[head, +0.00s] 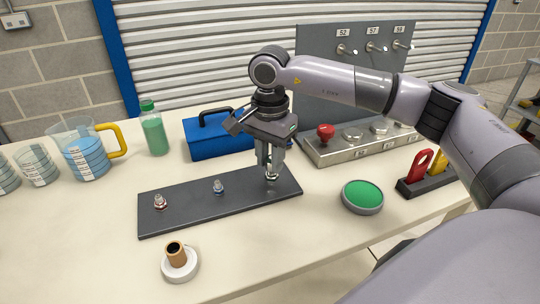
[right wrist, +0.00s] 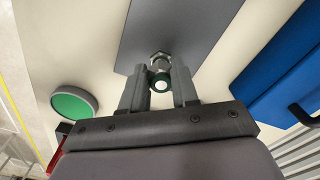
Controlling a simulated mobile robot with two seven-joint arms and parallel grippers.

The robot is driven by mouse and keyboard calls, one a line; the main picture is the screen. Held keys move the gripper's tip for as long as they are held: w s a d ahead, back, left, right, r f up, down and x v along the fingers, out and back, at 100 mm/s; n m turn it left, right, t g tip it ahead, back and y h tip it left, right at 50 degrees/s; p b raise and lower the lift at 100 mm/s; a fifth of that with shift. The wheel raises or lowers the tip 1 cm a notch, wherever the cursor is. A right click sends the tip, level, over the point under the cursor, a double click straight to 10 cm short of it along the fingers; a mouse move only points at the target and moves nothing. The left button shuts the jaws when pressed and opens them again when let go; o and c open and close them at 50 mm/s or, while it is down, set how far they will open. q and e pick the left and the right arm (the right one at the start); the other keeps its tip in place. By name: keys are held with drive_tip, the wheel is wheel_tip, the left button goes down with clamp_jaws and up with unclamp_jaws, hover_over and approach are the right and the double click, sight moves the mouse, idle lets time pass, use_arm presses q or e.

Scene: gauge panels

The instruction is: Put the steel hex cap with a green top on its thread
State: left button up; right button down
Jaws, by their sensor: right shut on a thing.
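The dark plate (head: 180,213) on the table carries several upright steel fittings in a row. My right gripper (head: 270,163) points down at the plate's right end. It is shut on the steel hex cap with a green top (right wrist: 160,82), whose green ring shows between the fingers in the right wrist view. A steel hex part (right wrist: 160,60) shows just beyond the cap, and the right-hand fitting (head: 271,176) is directly under the fingers in the head view. I cannot tell whether the cap touches the thread. My left gripper is not in view.
Fittings with a red ring (head: 160,202) and a blue ring (head: 218,187) stand to the left. A round green-topped dish (head: 362,196) lies right of the plate. A blue toolbox (head: 205,140) and a grey gauge panel (head: 345,146) stand behind. A white-based brown cylinder (head: 179,264) is in front.

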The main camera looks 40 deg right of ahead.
sight(270, 159)
drive_tip(key=shift+f+b, duration=0.4)
drive_tip(key=shift+f, duration=0.1)
idle(1.0)
idle(0.3)
drive_tip(key=shift+c, duration=1.9)
unclamp_jaws()
drive_tip(key=shift+r, duration=0.1)
drive_tip(key=shift+r+p, duration=2.5)
drive_tip(key=shift+r, duration=0.95)
drive_tip(key=shift+f, duration=0.1)
